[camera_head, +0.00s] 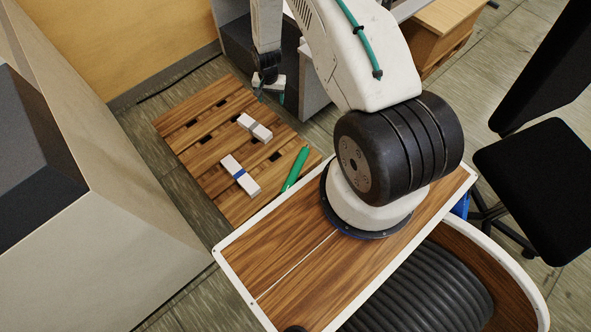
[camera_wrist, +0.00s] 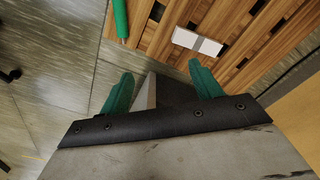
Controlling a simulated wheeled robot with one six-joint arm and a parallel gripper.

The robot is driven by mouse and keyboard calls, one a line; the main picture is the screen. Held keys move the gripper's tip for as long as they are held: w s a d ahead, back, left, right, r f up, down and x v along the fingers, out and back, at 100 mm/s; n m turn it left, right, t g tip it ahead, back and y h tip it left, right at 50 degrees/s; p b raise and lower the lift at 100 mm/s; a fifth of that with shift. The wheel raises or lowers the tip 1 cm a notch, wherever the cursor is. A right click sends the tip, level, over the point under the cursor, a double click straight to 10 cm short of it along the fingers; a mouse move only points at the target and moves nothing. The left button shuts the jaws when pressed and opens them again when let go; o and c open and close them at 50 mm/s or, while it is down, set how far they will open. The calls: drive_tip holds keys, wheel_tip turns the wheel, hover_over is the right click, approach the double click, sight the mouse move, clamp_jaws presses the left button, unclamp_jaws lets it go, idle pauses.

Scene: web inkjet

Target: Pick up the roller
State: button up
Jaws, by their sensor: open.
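The roller appears as a thin green cylinder (camera_head: 295,168) lying at the right edge of a slatted wooden pallet on the floor. Its lower part also shows at the top edge of the wrist view (camera_wrist: 121,18); the rest is cut off there. My gripper (camera_head: 270,93) hangs beyond the pallet's far right side, apart from the roller. In the wrist view my gripper's two green fingers (camera_wrist: 160,74) are spread wide with nothing held between them.
The pallet (camera_head: 190,128) also bears a white block with a grey band (camera_head: 262,133) and one with a blue band (camera_head: 230,164). A large grey cabinet (camera_head: 120,210) stands left, a black chair (camera_head: 530,175) right. A wooden box (camera_head: 440,40) stands behind my arm.

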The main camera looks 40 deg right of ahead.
drive_tip(key=s+f+m, duration=0.1)
drive_tip(key=s+f, duration=0.3)
drive_tip(key=f, duration=0.5)
drive_tip(key=s+f+m, duration=0.1)
drive_tip(key=s+f, duration=0.3)
drive_tip(key=f, duration=0.4)
drive_tip(key=m, duration=0.1)
hover_over(295, 169)
drive_tip(key=s, duration=0.1)
wheel_tip(295, 169, down, 12)
drive_tip(key=shift+r, duration=0.1)
drive_tip(key=f, duration=0.5)
drive_tip(key=w+f, duration=0.1)
drive_tip(key=f, duration=0.1)
drive_tip(key=shift+d+f, duration=0.1)
drive_tip(key=shift+f, duration=0.2)
drive_tip(key=shift+c, duration=0.3)
clamp_jaws()
drive_tip(key=shift+r, duration=0.2)
